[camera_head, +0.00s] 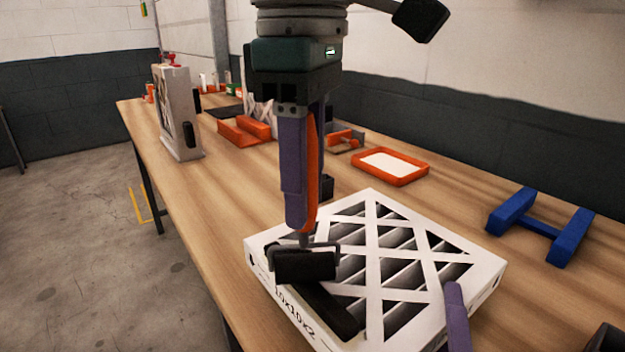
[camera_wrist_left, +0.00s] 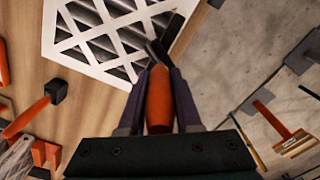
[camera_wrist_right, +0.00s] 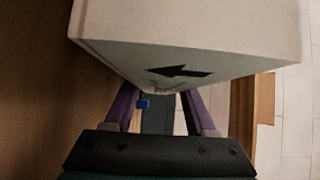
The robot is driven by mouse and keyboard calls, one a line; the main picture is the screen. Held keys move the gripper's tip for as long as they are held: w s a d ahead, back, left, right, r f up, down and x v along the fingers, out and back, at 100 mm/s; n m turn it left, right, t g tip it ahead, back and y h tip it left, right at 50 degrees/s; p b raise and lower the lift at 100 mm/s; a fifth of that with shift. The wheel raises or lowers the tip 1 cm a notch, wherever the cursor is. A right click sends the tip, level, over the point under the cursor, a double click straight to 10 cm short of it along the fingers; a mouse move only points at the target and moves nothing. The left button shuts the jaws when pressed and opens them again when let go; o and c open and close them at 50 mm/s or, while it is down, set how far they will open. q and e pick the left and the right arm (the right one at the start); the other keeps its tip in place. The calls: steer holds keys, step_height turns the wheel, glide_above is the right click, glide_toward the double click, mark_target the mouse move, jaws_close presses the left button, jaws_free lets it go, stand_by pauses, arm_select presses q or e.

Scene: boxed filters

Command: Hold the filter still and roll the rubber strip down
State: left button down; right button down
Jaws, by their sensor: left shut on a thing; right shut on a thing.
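The filter (camera_head: 375,200) lies flat on the bench, a white box frame with a lattice over dark pleats; it also shows in the left wrist view (camera_wrist_left: 90,67). A black rubber strip (camera_head: 335,312) lies along its near left edge. My left gripper (camera_head: 303,228) is shut on the orange handle of a roller (camera_wrist_left: 160,100). The black roller head (camera_head: 305,264) is over the strip at the filter's left side; contact is hard to tell. My right gripper (camera_wrist_right: 158,105) is shut on the filter's edge; one purple finger shows in the head view at the near right side.
A blue stand (camera_head: 540,225) sits to the right. An orange tray (camera_head: 390,166) with a white sheet lies behind the filter. An upright white box (camera_head: 178,115) and orange holders (camera_head: 245,130) stand farther back. The bench's left edge is close to the filter.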

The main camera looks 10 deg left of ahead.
arm_select(q)
steer(key=shift+f, duration=0.1)
steer(key=shift+r, duration=3.6)
steer(key=shift+f, duration=0.1)
steer(key=shift+f, duration=2.85)
steer(key=shift+f, duration=0.7)
steer(key=shift+r, duration=3.6)
